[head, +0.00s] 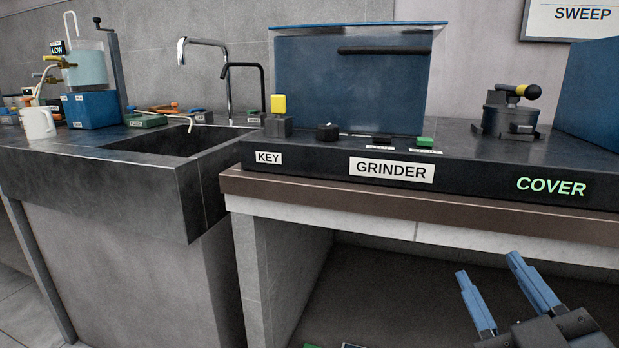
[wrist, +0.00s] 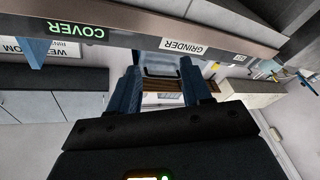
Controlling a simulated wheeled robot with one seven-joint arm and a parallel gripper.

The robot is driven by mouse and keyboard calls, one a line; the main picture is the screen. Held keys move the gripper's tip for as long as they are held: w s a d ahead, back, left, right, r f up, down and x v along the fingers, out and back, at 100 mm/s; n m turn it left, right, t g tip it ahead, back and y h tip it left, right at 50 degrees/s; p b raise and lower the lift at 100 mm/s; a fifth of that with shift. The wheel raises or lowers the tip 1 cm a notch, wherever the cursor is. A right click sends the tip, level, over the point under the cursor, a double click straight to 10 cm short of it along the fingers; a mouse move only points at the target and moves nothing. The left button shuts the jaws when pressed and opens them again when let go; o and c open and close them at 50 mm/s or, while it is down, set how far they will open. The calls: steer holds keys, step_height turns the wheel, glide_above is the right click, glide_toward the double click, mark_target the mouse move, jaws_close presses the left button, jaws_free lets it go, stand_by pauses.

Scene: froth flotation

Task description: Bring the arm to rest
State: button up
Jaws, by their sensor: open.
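My gripper (head: 498,290) shows at the lower right of the head view, with two blue fingers spread apart and nothing between them. It is in front of and below the edge of the grinder bench (head: 415,206), apart from it. In the wrist view my gripper (wrist: 165,92) is also open and empty. That view is upside down, with the bench edge (wrist: 150,32) and its COVER and GRINDER labels across the top.
A clear-fronted blue grinder enclosure (head: 350,85), a yellow-topped key (head: 278,105) and a metal pot with a black handle (head: 510,110) stand on the bench. A sink (head: 180,142) with taps, a white jug (head: 38,123) and a blue flotation unit (head: 92,110) are at left.

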steer(key=s+a+f+m+g, duration=0.15)
steer(key=s+f+m, duration=0.25)
steer(key=s+f, duration=0.45)
steer(key=s+d+f+m+g, duration=0.15)
steer(key=s+f, duration=0.35)
steer(key=s, duration=0.7)
steer(key=s+d+f+g, duration=0.2)
steer(key=s+f, duration=0.3)
steer(key=s, duration=0.6)
step_height(320, 180, up, 21)
steer(key=p, duration=2)
steer(key=shift+w+p, duration=0.15)
steer(key=shift+p, duration=0.25)
steer(key=shift+c, duration=0.2)
